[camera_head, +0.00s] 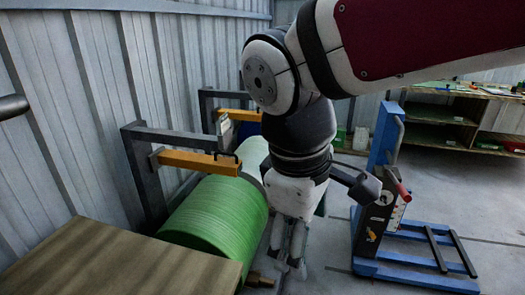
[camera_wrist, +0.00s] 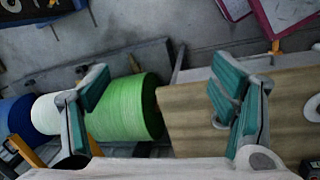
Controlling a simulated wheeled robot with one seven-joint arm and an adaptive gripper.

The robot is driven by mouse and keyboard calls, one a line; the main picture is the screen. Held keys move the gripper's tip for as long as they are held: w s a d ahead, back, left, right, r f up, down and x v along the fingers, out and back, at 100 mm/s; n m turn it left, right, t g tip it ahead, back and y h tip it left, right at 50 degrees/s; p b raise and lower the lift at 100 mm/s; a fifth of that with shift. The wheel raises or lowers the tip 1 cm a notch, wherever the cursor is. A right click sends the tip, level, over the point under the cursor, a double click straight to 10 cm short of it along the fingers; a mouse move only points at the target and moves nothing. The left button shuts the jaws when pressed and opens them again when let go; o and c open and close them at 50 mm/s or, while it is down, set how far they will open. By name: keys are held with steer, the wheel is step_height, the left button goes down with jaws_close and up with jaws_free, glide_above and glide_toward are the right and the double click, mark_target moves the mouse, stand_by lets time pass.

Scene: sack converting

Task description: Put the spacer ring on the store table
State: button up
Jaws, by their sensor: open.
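My gripper (camera_head: 289,245) points down beside the green roll in the head view. In the wrist view my gripper (camera_wrist: 162,92) has its teal-padded fingers wide apart, with nothing held between them. A wooden tabletop (camera_head: 120,262) is at the lower left of the head view; it also fills the right of the wrist view (camera_wrist: 185,125). Another pale round thing (camera_wrist: 312,107) is at the right edge. I cannot tell whether either is the spacer ring.
A green roll (camera_head: 215,215) lies next to the tabletop, with white and blue rolls beyond it. Dark stands with orange arms (camera_head: 195,162) rise over the rolls. A blue lift (camera_head: 415,262) stands right. Wooden shelves (camera_head: 440,112) are at the back right. Some floor is clear.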

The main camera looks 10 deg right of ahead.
steer(key=s+d+f+m+y, duration=0.1)
steer(key=s+d+m+y, duration=0.1)
steer(key=s+d+m, duration=0.7)
steer(key=shift+s+f+m+t, duration=0.4)
steer(key=shift+s+m, duration=0.3)
steer(key=shift+s, duration=0.2)
step_height(320, 180, up, 10)
steer(key=t+p, duration=0.2)
steer(key=p, duration=0.7)
steer(key=shift+d+r, duration=0.15)
steer(key=shift+r, duration=0.05)
